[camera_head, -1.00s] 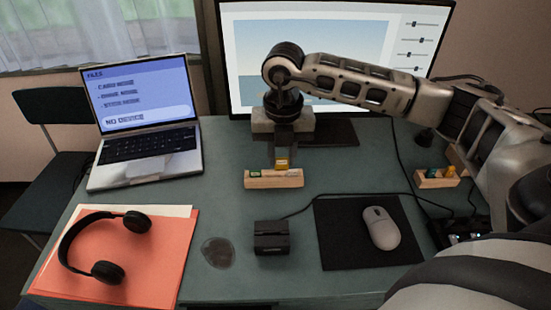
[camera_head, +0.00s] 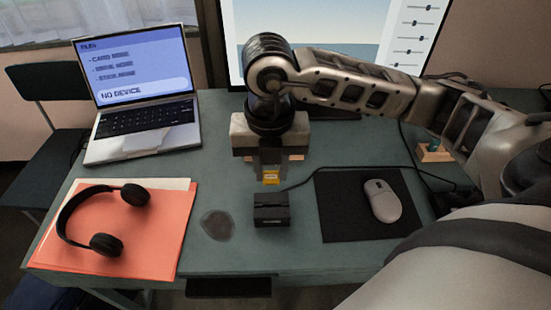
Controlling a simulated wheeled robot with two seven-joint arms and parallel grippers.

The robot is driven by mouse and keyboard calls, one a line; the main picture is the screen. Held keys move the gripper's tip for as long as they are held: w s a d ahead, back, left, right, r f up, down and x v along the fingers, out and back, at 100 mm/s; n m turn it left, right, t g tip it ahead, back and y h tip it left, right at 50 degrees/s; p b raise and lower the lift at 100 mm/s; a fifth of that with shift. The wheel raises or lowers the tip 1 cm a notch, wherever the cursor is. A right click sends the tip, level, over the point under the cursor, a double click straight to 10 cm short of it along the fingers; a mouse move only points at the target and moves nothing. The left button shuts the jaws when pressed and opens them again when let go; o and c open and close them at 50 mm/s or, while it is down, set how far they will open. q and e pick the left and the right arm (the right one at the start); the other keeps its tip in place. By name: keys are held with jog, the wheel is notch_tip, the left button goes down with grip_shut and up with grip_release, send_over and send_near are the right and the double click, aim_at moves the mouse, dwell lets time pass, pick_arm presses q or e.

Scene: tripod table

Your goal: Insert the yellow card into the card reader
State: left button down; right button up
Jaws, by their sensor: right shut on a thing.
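The yellow card (camera_head: 271,177) is held between the fingertips of my right gripper (camera_head: 270,168), which points down. The card appears just behind and above the card reader (camera_head: 271,209), a small black box on the desk with a cable. In this view the card looks apart from the reader, but the exact gap is hard to tell. My left gripper is not in view.
A wooden holder (camera_head: 297,157) is mostly hidden behind my right gripper. A mouse (camera_head: 382,201) on a black pad (camera_head: 338,217) lies right of the reader. A dark round coaster (camera_head: 218,225) lies left, then headphones (camera_head: 105,243) on an orange folder. A laptop (camera_head: 142,95) stands behind.

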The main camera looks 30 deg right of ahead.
aim_at(271, 184)
jog(key=shift+f+b, duration=0.55)
jog(key=shift+b, duration=0.1)
notch_tip(271, 184, down, 2)
jog(key=shift+f+b, duration=0.25)
jog(key=shift+b, duration=0.95)
jog(key=shift+f+b, duration=0.55)
jog(key=shift+f, duration=0.1)
jog(key=shift+f+b, duration=0.35)
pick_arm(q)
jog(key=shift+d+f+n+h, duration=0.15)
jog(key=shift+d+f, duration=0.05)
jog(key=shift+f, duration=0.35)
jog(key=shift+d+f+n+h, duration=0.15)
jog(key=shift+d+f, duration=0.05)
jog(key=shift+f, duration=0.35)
pick_arm(e)
jog(key=shift+f, duration=0.1)
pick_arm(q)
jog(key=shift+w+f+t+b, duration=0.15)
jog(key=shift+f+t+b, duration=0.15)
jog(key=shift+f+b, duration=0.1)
